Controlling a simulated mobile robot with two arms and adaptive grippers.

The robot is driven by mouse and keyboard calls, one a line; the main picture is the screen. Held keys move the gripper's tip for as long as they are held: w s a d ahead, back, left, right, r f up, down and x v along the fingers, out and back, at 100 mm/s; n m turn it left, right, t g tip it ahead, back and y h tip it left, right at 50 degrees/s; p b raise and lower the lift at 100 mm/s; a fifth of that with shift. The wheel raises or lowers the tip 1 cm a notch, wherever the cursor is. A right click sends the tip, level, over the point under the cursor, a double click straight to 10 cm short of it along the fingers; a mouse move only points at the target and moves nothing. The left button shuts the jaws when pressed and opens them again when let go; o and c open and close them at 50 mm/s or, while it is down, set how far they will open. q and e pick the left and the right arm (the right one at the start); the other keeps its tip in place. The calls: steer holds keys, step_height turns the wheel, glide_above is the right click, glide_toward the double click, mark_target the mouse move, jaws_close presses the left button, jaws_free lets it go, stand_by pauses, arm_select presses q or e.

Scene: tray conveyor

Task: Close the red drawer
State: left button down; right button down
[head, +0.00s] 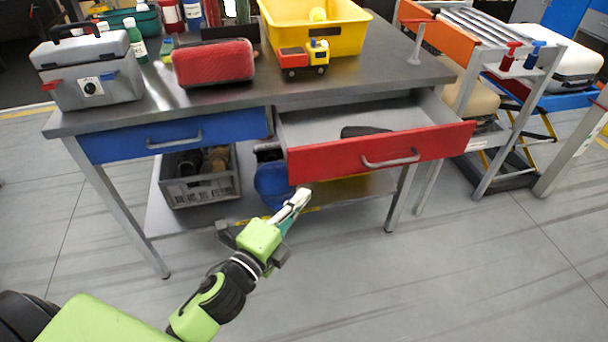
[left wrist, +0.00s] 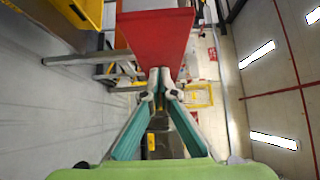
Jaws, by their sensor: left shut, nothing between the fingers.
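The red drawer (head: 375,153) is pulled out from the right half of the grey workbench. Its inside shows, with a dark object (head: 365,131) lying in it. A metal bar handle (head: 391,160) is on its front. My left gripper (head: 303,192) is shut and empty, just below the lower left corner of the drawer front in the head view. In the left wrist view, the shut fingertips (left wrist: 160,75) are close to the red drawer front (left wrist: 155,40). I cannot tell whether they touch it. My right gripper is not in view.
The blue drawer (head: 172,137) beside it is shut. On the workbench top (head: 150,113) stand a grey toolbox (head: 88,72), a red case (head: 213,62), a toy truck (head: 303,60) and a yellow bin (head: 345,38). A grey crate (head: 200,185) sits below. The floor in front is clear.

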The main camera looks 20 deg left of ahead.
mark_target(313, 166)
arm_select(q)
steer(key=w, duration=0.4)
steer(key=w+a, duration=0.1)
steer(key=w, duration=0.1)
steer(key=shift+w+a, duration=0.25)
steer(key=shift+w, duration=0.15)
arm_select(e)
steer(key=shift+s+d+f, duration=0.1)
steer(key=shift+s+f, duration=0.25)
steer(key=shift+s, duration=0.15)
arm_select(q)
steer(key=shift+w, duration=0.1)
